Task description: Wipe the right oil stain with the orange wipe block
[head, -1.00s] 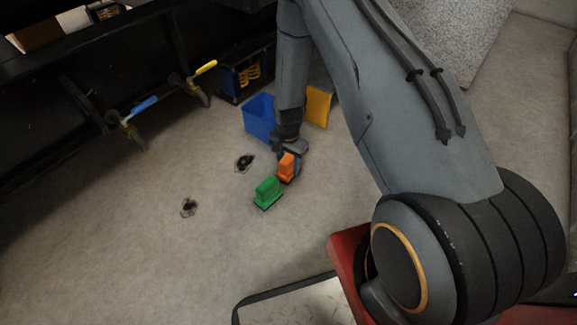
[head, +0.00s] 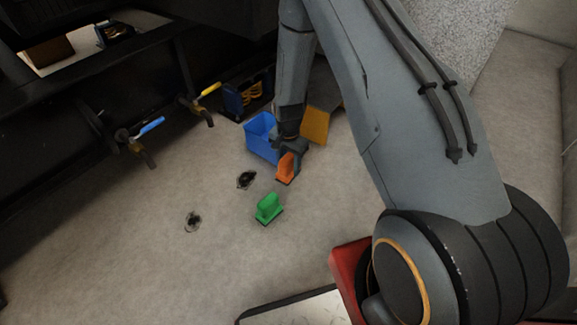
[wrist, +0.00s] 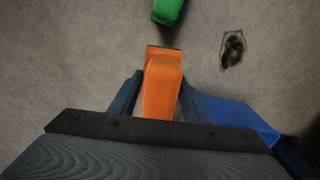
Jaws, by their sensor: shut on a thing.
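The orange wipe block (head: 286,168) is in my gripper (head: 292,158), which is shut on it. In the wrist view the orange block (wrist: 161,88) sits between the two fingers of my gripper (wrist: 152,98). Two dark oil stains lie on the floor. The right oil stain (head: 246,179) is left of the orange block in the head view and shows at the upper right of the wrist view (wrist: 233,48). The left stain (head: 193,221) is farther left and nearer the camera. The block is beside the right stain, apart from it. I cannot tell whether it touches the floor.
A green block (head: 269,208) stands on the floor close to the orange one. A blue bin (head: 259,138) and a yellow object (head: 315,125) stand behind my gripper. Valves with a blue handle (head: 149,126) and a yellow handle (head: 210,89) stick out at left. Floor around the stains is clear.

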